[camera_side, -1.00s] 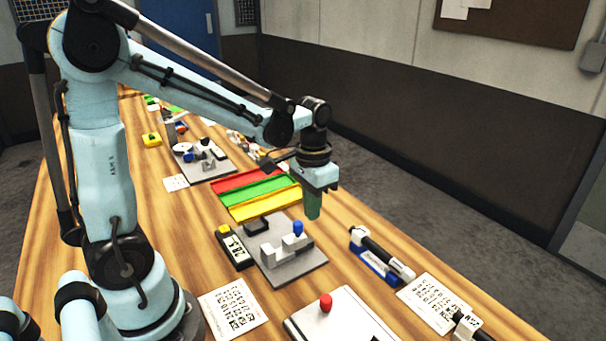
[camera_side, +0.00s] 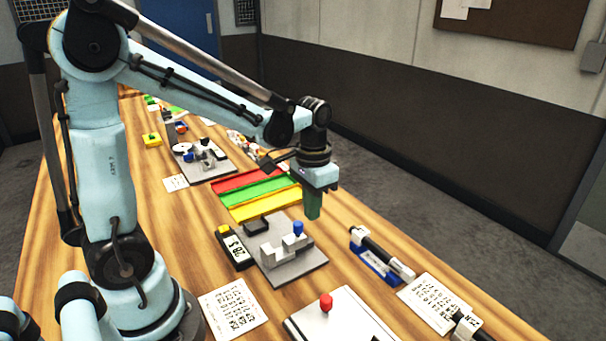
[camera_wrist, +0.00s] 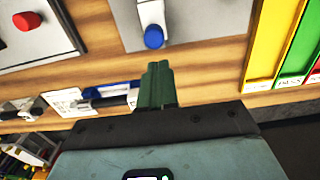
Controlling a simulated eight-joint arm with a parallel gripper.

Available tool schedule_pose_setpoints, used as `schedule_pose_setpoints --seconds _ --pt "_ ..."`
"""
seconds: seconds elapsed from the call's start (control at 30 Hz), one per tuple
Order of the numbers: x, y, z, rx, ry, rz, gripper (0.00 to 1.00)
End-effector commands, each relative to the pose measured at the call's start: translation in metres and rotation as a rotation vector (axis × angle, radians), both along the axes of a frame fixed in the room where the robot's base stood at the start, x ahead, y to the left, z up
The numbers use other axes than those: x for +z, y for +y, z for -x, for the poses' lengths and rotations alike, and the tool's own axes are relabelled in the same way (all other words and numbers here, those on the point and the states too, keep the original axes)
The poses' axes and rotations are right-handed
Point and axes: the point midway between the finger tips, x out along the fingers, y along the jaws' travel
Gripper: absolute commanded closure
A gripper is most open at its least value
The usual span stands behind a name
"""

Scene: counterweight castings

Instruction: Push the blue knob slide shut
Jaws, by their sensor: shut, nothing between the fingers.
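The blue knob (camera_side: 298,227) stands on a pale grey stepped slide block (camera_side: 283,248) on a grey base plate (camera_side: 296,270). The blue knob also shows near the top middle of the wrist view (camera_wrist: 154,37). My gripper (camera_side: 313,214), with green fingers, is shut and empty. It hangs above and just beyond the base plate's far right edge in the side view, apart from the knob. In the wrist view the shut green fingers (camera_wrist: 158,70) appear just below the knob. How far the slide is open cannot be told.
Red, green and yellow trays (camera_side: 265,207) lie behind the plate. A black and yellow meter (camera_side: 234,249) is at its left. A blue-based holder with a black tool (camera_side: 380,256) is at right. A red knob (camera_side: 326,302) stands on a pale plate in front.

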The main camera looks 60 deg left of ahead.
Motion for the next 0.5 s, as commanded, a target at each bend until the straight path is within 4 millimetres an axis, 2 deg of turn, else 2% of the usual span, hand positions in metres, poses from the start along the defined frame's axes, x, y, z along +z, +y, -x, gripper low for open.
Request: schedule_pose_setpoints --seconds 0.5 --pt "-0.018 0.0 0.0 0.0 0.0 0.0 1.0"
